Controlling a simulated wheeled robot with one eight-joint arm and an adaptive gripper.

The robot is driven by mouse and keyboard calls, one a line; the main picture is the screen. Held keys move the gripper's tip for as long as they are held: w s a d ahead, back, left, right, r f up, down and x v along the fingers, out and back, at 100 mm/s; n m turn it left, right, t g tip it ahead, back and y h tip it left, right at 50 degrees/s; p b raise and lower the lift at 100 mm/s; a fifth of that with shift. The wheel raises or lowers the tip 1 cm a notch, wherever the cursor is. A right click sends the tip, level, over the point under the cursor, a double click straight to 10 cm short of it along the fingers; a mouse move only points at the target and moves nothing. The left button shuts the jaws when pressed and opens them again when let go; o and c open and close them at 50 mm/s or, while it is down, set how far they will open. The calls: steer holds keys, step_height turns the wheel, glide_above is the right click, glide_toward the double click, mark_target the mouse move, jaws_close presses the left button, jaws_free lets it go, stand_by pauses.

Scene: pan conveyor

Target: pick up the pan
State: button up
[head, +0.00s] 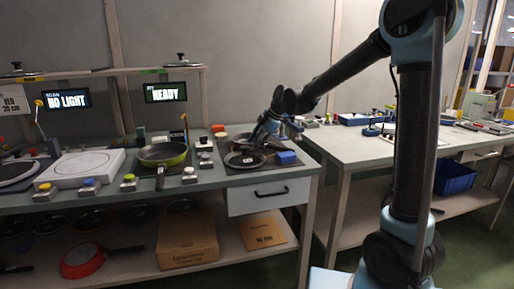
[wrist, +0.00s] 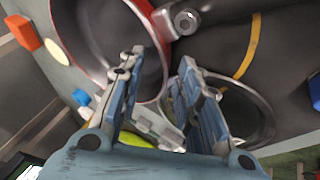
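Two dark pans lie on the bench around my gripper (head: 258,143). The nearer one is a dark pan (head: 243,161); behind it another pan (head: 236,144) is partly hidden by my gripper. In the wrist view a red-walled pan (wrist: 98,40) fills the upper left and a second metal-rimmed pan (wrist: 243,110) lies at lower right. My gripper (wrist: 158,64) also shows there, its two fingers apart, with part of the red pan's rim between them in the picture. Contact cannot be told. A green pan (head: 163,153) sits further left.
A white flat unit (head: 80,167) stands at the left, with several coloured buttons on the bench. A red pan (head: 82,260) and cardboard boxes (head: 186,241) are on the lower shelf. A second table (head: 352,146) stands right.

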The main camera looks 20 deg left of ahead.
jaws_close()
steer(key=shift+r, duration=0.15)
